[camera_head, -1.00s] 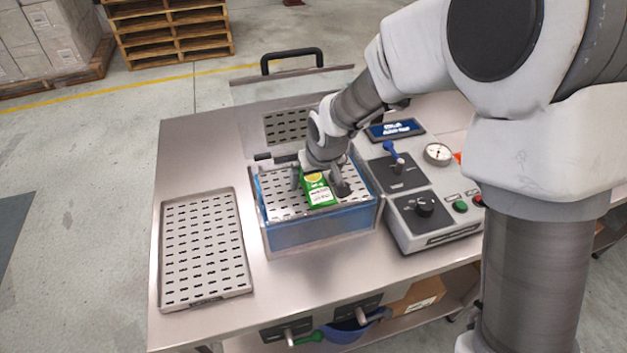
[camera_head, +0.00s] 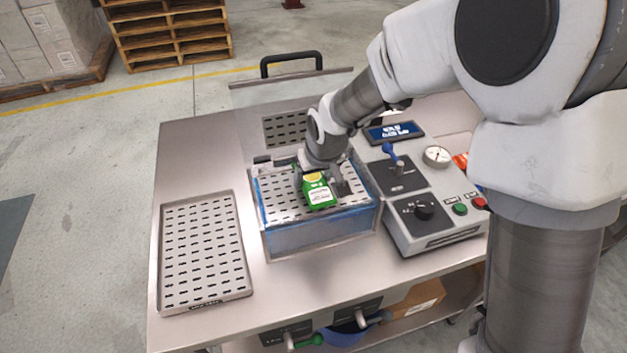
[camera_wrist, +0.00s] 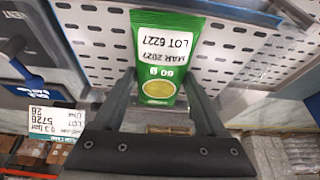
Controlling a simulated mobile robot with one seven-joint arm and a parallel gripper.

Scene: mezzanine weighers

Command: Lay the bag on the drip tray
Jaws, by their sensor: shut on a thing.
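The bag (camera_head: 318,191) is small and green with a white label and a yellow patch. In the wrist view the bag (camera_wrist: 165,60) sits between the two fingers, and its label reads "MAR 2027 LOT 6227". My gripper (camera_head: 323,184) is shut on the bag, over the perforated plate (camera_head: 277,207) of the clear-walled water tank (camera_head: 310,237). I cannot tell whether the bag touches that plate. The two fingers also show in the wrist view (camera_wrist: 168,92). The drip tray (camera_head: 204,247), a perforated metal tray with a raised rim, lies bare on the table at the left.
A control box (camera_head: 432,218) with a knob, lever and buttons stands right of the tank. The tank's raised clear lid has a black handle (camera_head: 291,61). Table surface is free around the tray.

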